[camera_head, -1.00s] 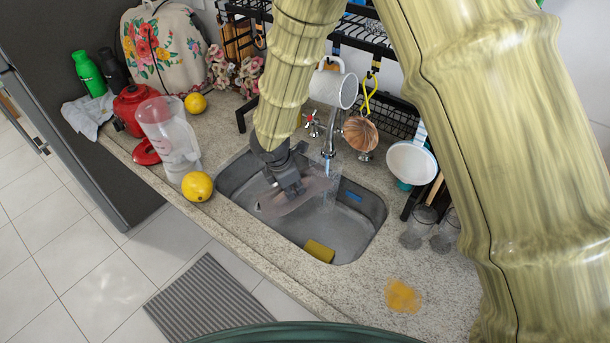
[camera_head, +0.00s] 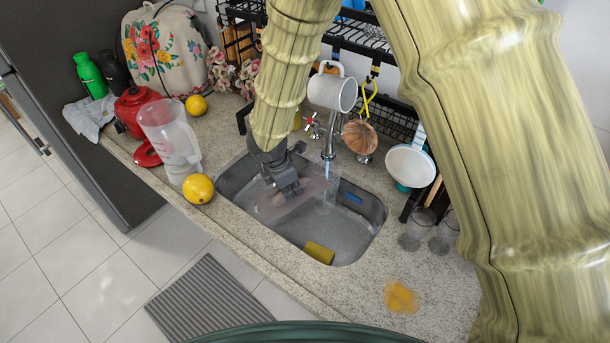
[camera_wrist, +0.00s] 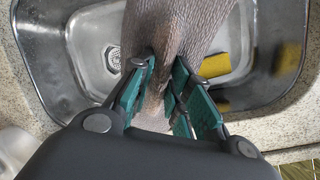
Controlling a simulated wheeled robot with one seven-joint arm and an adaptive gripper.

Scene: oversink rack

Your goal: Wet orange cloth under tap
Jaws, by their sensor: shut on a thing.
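My gripper (camera_head: 291,191) is low over the sink basin. It is shut on a cloth (camera_head: 302,206) that looks dull pink-brown here rather than orange. In the wrist view my gripper (camera_wrist: 163,82) pinches the same cloth (camera_wrist: 178,28), ribbed and grey-brown, which stretches beyond the fingers. The tap (camera_head: 329,153) runs, and its clear stream falls at the cloth's right end. I cannot tell how much of the cloth the water touches. The sink (camera_head: 345,240) is steel, and part of its floor is hidden by the cloth and my arm.
A yellow sponge (camera_head: 319,252) lies at the sink's front, and a blue item (camera_head: 354,198) at its right. A white mug (camera_head: 333,92) and copper strainer (camera_head: 360,136) hang beside the tap. An orange stain (camera_head: 401,297) marks the counter.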

